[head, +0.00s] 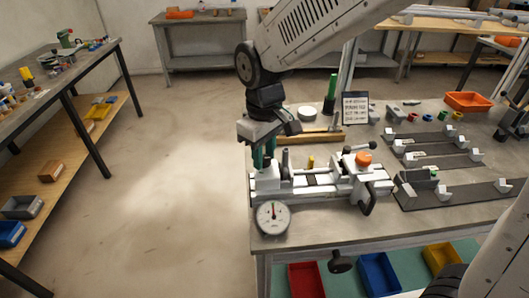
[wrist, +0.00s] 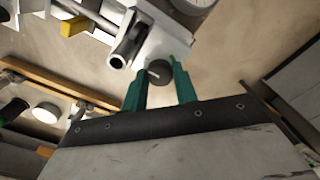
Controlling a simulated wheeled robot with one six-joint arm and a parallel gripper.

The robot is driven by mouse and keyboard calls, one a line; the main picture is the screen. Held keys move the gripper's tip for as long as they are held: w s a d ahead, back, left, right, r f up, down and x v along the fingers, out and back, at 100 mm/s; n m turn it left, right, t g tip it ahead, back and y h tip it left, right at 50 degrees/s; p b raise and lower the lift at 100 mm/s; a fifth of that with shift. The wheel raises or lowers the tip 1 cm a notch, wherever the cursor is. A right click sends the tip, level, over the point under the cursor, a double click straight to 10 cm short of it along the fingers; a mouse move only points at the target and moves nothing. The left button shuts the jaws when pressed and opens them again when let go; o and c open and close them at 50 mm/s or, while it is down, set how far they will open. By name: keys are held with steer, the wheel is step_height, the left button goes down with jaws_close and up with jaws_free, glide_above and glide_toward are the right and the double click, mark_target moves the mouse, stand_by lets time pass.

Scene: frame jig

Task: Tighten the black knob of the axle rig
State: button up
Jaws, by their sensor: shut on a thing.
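The axle rig (head: 318,187) is a white and grey fixture near the front left of the workbench. Its black knob (wrist: 159,73) shows in the wrist view as a small dark round cap with a light line on it. My gripper (head: 264,158) reaches down to the rig's left end, and its green fingers hide the knob in the head view. In the wrist view the green fingertips (wrist: 160,82) lie on both sides of the black knob, shut on it.
An orange knob (head: 363,158) and a dark clamp handle (head: 368,199) stand at the rig's right end. A yellow pin (head: 311,161) rises mid-rig. Behind are a wooden bar (head: 308,137), green cylinder (head: 330,94) and sign (head: 355,107). Floor to the left is clear.

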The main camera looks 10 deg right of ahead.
steer(key=m, duration=0.5)
steer(key=shift+m, duration=0.4)
steer(key=m, duration=1)
steer(key=shift+m, duration=0.4)
steer(key=m, duration=0.5)
steer(key=shift+m, duration=0.4)
steer(key=o, duration=1)
